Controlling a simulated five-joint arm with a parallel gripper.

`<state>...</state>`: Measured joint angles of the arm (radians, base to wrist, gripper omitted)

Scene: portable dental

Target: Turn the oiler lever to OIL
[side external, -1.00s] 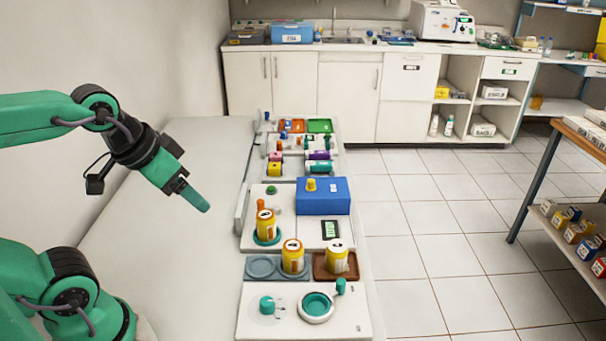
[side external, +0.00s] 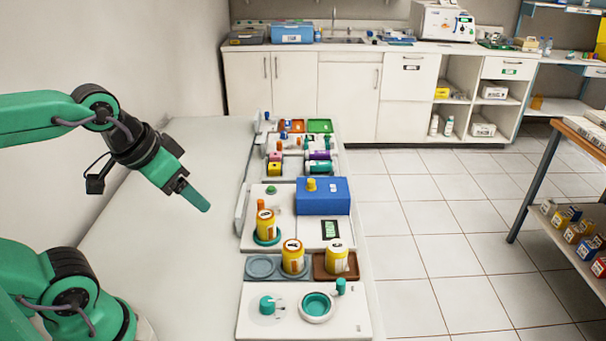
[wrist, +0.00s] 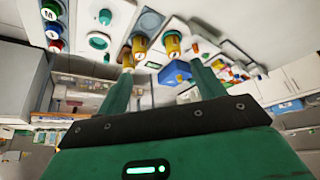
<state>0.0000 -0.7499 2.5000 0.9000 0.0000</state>
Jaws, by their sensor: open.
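No readable OIL mark shows, so I cannot tell for certain which part is the oiler lever. A teal knob (side external: 267,304) stands on the white front panel (side external: 347,322), beside a teal-lined round cup (side external: 317,306) and a small teal peg (side external: 340,287). A yellow knob (side external: 311,184) stands on a blue box (side external: 323,199) farther back. My gripper (side external: 197,201) hangs over the bare counter, left of the panels and apart from them. In the wrist view my gripper (wrist: 163,80) has its two teal fingers spread, with nothing held between them.
Yellow-and-white bottles stand on the middle panels, one on a brown tray (side external: 320,275). Small coloured parts and a green tray (side external: 319,126) lie at the far end. The counter (side external: 170,240) left of the panels is clear. A wall is on the left.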

